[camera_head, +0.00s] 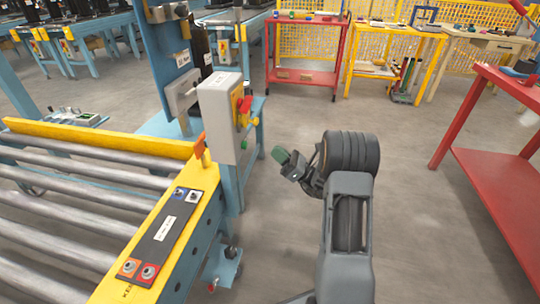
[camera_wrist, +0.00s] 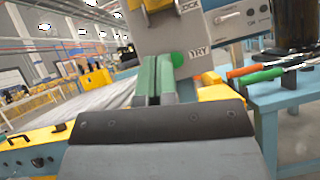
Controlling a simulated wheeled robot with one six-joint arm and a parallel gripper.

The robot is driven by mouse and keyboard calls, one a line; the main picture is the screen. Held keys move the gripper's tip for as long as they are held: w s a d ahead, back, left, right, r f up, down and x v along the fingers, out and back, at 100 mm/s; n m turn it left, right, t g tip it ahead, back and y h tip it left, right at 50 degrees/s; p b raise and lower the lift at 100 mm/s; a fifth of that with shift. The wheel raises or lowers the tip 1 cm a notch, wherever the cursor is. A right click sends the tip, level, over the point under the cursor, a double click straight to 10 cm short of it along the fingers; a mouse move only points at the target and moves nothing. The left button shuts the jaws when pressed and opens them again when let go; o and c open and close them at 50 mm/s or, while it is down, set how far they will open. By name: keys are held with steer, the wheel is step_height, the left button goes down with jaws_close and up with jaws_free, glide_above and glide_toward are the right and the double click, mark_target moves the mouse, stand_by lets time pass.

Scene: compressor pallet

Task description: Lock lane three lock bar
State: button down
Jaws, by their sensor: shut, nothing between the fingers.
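My gripper (camera_head: 290,163) is shut and empty, with green fingertips, in the open space right of the grey control box (camera_head: 218,112). No lane three label is readable, so I cannot tell which part is the lock bar.
The roller conveyor (camera_head: 75,200) fills the left, with a button panel (camera_head: 163,230) on its yellow side rail. A red table (camera_head: 500,170) stands at right and a red cart (camera_head: 305,50) behind. Orange- and green-handled tools (camera_wrist: 262,74) lie on a blue bench. The middle floor is clear.

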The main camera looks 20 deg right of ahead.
steer(key=shift+b+v, duration=2.25)
steer(key=shift+b, duration=0.65)
